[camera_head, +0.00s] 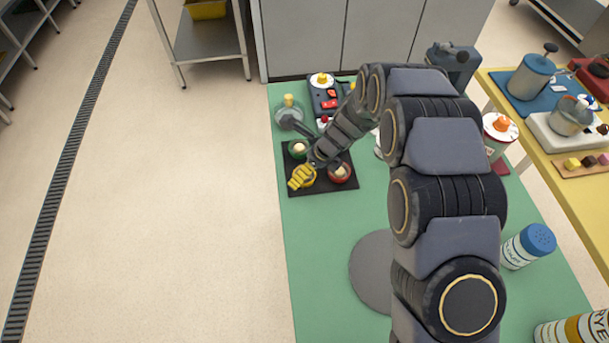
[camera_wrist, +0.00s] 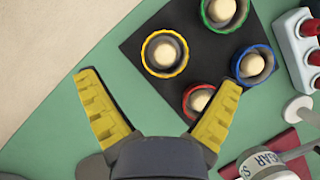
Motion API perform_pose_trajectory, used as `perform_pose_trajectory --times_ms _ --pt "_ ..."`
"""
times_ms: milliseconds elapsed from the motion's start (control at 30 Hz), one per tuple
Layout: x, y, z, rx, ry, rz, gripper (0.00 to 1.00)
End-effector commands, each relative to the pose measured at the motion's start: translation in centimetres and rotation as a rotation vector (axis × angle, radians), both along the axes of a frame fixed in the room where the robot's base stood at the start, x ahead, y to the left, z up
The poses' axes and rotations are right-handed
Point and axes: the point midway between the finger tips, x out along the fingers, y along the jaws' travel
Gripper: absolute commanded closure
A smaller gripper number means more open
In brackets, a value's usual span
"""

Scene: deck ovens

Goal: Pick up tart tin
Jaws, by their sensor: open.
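Several round tart tins, each holding a pale ball, sit on a black mat (camera_wrist: 200,55). The wrist view shows a yellow-rimmed tin (camera_wrist: 146,52), a green-rimmed tin (camera_wrist: 206,17), a blue-rimmed tin (camera_wrist: 238,65) and a red-rimmed tin (camera_wrist: 187,103). My gripper (camera_wrist: 159,82) is open and empty. The yellow tin lies just beyond the fingertips, right of the middle of the gap; the red tin is beside the right fingertip, which partly covers it. In the head view my gripper (camera_head: 299,178) partly hides the yellow tin; the green tin (camera_head: 291,150) and red tin (camera_head: 340,182) show, but my arm hides the blue one.
The mat lies near the left edge of the green table (camera_head: 318,260). Table left of the mat is clear.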

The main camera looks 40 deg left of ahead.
Motion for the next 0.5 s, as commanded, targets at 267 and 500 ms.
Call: perform_pose_trajectory --times_ms 267,500 --pt "0.3 0.6 -2.3 -0.001 -0.001 0.004 0.07" --pt "0.5 1.6 -5.3 -0.002 0.001 0.004 0.07"
